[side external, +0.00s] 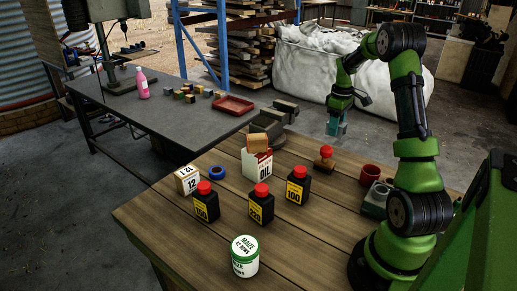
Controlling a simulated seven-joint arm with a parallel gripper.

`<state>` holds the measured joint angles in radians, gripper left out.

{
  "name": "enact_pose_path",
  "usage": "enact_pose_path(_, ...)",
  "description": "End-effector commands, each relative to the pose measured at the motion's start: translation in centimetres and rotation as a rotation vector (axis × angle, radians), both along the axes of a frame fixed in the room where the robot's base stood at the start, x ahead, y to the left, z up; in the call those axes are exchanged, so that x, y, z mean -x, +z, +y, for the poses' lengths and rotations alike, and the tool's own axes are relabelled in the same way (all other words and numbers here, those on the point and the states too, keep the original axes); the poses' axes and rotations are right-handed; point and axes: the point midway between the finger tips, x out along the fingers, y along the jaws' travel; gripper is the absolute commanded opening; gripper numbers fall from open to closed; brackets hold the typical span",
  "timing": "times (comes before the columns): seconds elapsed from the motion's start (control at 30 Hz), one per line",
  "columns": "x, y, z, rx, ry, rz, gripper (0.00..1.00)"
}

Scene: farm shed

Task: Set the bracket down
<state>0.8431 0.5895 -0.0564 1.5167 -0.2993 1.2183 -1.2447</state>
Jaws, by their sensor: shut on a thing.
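My gripper (338,113) hangs pointing down at the upper right of the side external view, high above the floor and beyond the far edge of the wooden table. It is shut on a small teal piece, the bracket (336,128), held below the green wrist. The fingers and the bracket are too small here to separate clearly, and the bracket's exact shape cannot be told. The bracket appears clear of both tables, with the white bulk bag behind it.
The dark bench (165,118) holds a red tray (234,105), small blocks and a pink bottle (142,84).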

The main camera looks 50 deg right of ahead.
Motion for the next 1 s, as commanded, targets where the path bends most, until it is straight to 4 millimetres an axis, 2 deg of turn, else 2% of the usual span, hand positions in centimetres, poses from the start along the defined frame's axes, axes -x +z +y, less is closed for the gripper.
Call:
enact_pose_path(0.07, -0.6, 0.4, 0.4, -0.004, 0.015, 0.005, 0.16)
enact_pose_path(0.3, -6.4, 0.4, 0.2, 0.004, 0.05, 0.009, 0.16)
enact_pose_path(0.43, -8.6, 0.9, 0.1, 0.007, 0.036, 0.004, 0.16)
enact_pose_path(0.57, -9.4, 1.0, -0.1, 0.007, 0.012, -0.001, 0.16)
enact_pose_path(0.8, -9.2, -3.2, 0.0, -0.002, -0.001, 0.002, 0.16)
enact_pose_path(1.0, -9.3, -4.8, 0.0, 0.0, -0.001, -0.001, 0.16)
